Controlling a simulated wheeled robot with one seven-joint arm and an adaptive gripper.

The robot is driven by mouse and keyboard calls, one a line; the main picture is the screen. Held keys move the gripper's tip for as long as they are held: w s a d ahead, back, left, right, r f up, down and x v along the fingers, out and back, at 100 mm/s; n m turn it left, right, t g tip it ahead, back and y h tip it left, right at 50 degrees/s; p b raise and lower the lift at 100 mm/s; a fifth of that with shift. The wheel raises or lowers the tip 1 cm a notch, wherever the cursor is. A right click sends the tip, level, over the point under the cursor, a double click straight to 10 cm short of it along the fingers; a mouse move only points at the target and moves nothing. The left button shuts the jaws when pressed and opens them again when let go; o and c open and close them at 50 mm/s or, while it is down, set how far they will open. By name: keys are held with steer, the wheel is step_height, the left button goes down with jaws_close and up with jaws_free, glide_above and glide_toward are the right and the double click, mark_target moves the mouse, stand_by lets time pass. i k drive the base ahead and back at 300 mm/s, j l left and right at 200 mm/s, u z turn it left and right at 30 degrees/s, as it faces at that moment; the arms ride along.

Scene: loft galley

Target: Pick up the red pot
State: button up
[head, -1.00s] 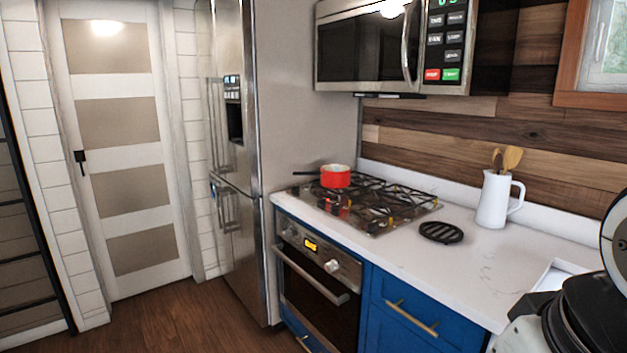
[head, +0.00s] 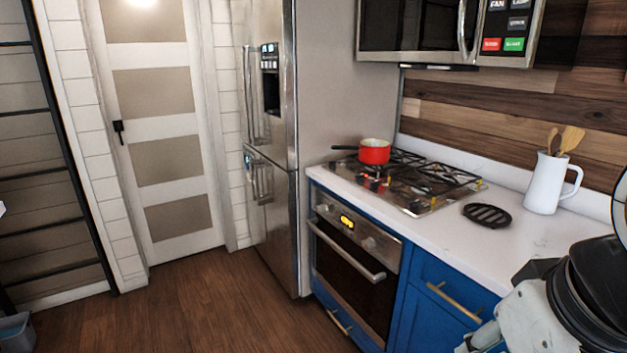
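The red pot (head: 375,152) stands upright on the back left part of the gas stove (head: 424,201), near the fridge. Its dark handle (head: 345,147) points left, and its inside looks pale. Part of my arm shows at the lower right edge of the head view, well apart from the pot. My gripper's fingertips cannot be made out, so I cannot tell whether it is open or shut.
A black trivet (head: 487,215) lies on the white counter (head: 455,243), right of the stove. A white pitcher (head: 547,183) with wooden spoons stands behind it. The microwave (head: 430,30) hangs above the stove. The steel fridge (head: 270,150) stands left. The wooden floor (head: 215,305) is clear in front.

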mark_target(370, 154)
steer(key=i+j+u, duration=0.4)
steer(key=i, duration=0.45)
steer(key=i+u, duration=0.4)
steer(key=i, duration=0.4)
steer(key=i+j+z, duration=0.1)
steer(key=i+z, duration=0.2)
steer(key=i, duration=0.2)
steer(key=i+j+z, duration=0.3)
steer(key=i, duration=0.2)
steer(key=i+j+z, duration=0.3)
steer(key=i, duration=0.2)
steer(key=i+j+z, duration=0.65)
